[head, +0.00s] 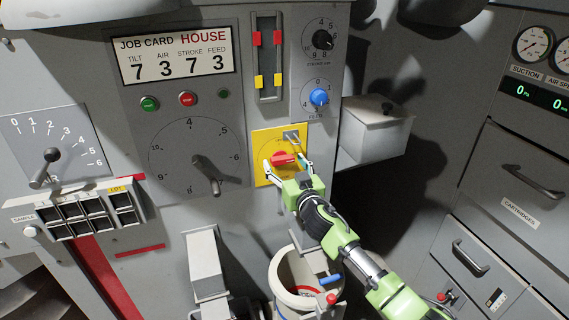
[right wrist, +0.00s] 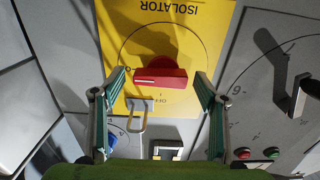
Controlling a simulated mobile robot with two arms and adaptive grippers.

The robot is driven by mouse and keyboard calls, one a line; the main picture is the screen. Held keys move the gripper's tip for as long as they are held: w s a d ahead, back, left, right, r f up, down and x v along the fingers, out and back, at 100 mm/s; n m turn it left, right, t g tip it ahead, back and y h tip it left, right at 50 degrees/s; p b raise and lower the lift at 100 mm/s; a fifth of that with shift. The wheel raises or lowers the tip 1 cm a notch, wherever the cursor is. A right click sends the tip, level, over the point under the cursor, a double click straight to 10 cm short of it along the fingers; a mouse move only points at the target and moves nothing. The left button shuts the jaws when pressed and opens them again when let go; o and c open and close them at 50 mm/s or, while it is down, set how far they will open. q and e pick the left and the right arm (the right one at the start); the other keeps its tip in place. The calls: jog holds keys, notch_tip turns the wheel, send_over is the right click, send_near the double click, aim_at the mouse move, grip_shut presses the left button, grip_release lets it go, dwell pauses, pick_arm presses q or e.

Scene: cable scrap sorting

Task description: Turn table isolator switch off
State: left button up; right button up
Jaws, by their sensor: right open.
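The isolator switch is a red knob (head: 285,158) on a yellow plate (head: 262,136) on the machine's front panel. In the right wrist view, the knob (right wrist: 160,78) lies roughly crosswise, with a white mark toward its left end. The lettering "ISOLATOR" shows upside down, and "OFF" shows near the knob. My right gripper (head: 286,166) is open in front of the plate. In the wrist view its fingers (right wrist: 160,82) stand on either side of the knob, with visible gaps at both ends. My left gripper is not in view.
A metal hasp (right wrist: 139,114) sticks out beside the knob. A large dial with a lever (head: 206,175) is to the left, and a blue feed knob (head: 319,97) is above. A grey box (head: 376,130) juts out on the right. A white bucket (head: 300,265) stands below my right arm.

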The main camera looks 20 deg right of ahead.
jog(key=shift+w, duration=0.2)
jog(key=c, duration=1.1)
